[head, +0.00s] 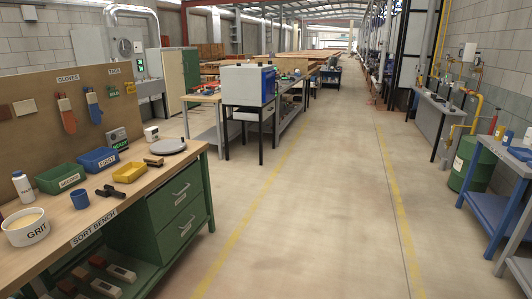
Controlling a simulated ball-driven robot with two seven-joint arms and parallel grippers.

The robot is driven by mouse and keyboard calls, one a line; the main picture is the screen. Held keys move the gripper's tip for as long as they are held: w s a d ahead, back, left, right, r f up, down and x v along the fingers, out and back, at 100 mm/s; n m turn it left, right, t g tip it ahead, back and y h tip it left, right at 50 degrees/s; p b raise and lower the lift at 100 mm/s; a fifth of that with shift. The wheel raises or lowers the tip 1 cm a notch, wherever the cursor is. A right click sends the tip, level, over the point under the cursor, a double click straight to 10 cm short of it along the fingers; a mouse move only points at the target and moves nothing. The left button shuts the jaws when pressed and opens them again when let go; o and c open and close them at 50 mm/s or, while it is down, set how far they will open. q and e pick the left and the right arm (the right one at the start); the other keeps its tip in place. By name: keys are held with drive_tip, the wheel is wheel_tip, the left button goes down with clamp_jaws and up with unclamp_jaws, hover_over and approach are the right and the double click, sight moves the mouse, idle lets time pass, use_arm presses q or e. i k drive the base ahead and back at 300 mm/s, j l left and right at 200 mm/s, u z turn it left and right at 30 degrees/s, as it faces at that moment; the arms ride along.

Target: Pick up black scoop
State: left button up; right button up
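A small black object (109,191), which looks like the black scoop, lies on the wooden top of the sort bench (135,199) at the left. It is near the front edge, right of a blue cup (80,200) and in front of the blue and yellow bins. Its exact shape is too small to make out. Neither of my grippers is in view.
The aisle floor (310,210) is clear.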

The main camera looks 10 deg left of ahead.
sight(109, 191)
drive_tip(key=i+j+u, duration=0.1)
drive_tip(key=i+u, duration=0.25)
drive_tip(key=i, duration=0.25)
drive_tip(key=i+u, duration=0.35)
drive_tip(key=i, duration=0.25)
